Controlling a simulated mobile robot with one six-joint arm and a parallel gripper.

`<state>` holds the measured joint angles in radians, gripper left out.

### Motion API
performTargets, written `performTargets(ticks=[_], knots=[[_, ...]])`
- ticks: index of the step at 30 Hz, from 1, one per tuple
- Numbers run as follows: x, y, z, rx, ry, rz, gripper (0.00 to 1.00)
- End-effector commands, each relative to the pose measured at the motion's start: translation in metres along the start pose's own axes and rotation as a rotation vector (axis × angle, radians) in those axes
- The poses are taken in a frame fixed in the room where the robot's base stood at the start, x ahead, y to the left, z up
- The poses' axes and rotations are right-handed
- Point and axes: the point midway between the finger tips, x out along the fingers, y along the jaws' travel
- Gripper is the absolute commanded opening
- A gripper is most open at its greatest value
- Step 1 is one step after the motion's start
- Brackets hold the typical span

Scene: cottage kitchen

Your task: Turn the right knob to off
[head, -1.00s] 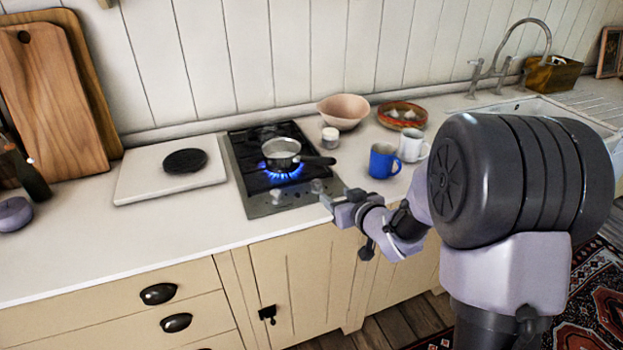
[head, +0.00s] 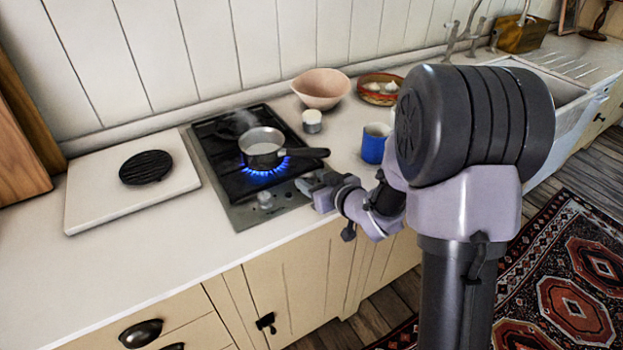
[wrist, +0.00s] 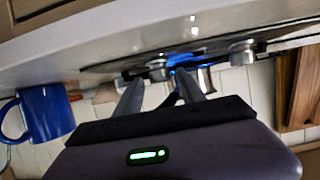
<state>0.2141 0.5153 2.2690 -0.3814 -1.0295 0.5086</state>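The hob (head: 220,180) is set in the counter, with a blue flame (head: 265,172) burning under a steaming saucepan (head: 262,148). Its left knob (head: 265,200) shows at the front edge in the head view; my gripper (head: 306,185) hides the right knob there. In the wrist view, which looks upside down, the right knob (wrist: 157,70) appears between the two spread fingertips of my gripper (wrist: 157,78). The left knob (wrist: 242,53) is off to the right. My gripper is open; I cannot tell whether a finger touches the knob.
The saucepan's dark handle (head: 308,152) points right, close above my gripper. A blue mug (head: 375,143) stands right of the hob. A small jar (head: 312,121) and a pink bowl (head: 321,88) are behind. A white board (head: 90,190) lies to the left.

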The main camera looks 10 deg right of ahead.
Motion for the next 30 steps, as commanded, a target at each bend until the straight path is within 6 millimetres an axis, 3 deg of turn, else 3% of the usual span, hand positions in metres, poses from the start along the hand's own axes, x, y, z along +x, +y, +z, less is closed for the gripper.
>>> performTargets(ticks=[1, 6, 7, 19, 30], knots=[[0.0, 0.0, 0.0, 0.0, 0.0, 0.0, 0.35], [0.0, 0.0, 0.0, 0.0, 0.0, 0.0, 0.01], [0.0, 0.0, 0.0, 0.0, 0.0, 0.0, 0.0], [0.002, -0.003, 0.002, 0.027, 0.002, 0.067, 0.0], [0.004, -0.012, 0.0, 0.143, 0.002, 0.343, 0.0]])
